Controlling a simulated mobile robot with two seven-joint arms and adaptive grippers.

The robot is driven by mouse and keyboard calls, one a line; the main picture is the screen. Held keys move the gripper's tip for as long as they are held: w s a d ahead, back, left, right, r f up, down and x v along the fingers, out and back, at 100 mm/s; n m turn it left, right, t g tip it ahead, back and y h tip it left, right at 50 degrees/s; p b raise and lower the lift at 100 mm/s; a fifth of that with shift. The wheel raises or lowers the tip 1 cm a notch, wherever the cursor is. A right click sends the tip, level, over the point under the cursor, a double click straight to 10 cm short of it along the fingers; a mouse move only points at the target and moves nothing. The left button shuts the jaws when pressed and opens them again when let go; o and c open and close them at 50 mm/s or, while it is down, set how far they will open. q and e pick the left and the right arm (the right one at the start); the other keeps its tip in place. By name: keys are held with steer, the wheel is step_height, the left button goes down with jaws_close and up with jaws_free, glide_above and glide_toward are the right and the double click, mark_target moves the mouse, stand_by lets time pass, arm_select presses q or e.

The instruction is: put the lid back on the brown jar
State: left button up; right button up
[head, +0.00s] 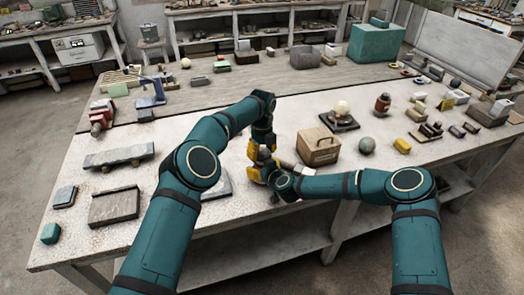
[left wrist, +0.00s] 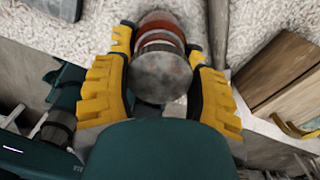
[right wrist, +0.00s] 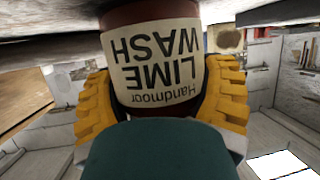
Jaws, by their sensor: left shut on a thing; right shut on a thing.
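The brown jar (right wrist: 155,65) carries a cream "Handmoor Lime Wash" label that reads upside down in the right wrist view. My right gripper (right wrist: 163,88) is shut around its labelled body; my palm hides part of the jar. In the left wrist view my left gripper (left wrist: 160,60) is shut on a round, mottled grey lid (left wrist: 162,78). Reddish-brown bands of the jar (left wrist: 158,38) show just beyond the lid, in line with it. I cannot tell whether lid and jar touch. In the head view both grippers meet left of the wooden box, and the arms mostly hide the jar.
The wooden box (head: 318,150) stands close to the right of my grippers. A grey-green sphere (head: 366,145), a pale sphere on a dark base (head: 341,110) and another reddish-brown jar (head: 383,103) are farther right. A grey tray (head: 114,205) lies left on the pale bench (head: 70,235).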

arm_select(q)
steer(key=shift+f, duration=0.85)
steer(key=shift+f, duration=0.55)
stand_by(0.4)
arm_select(e)
jaws_close()
arm_select(q)
steer(key=m, duration=0.9)
steer(key=shift+d+m, duration=0.1)
steer(key=shift+m, duration=0.3)
steer(key=o, duration=0.7)
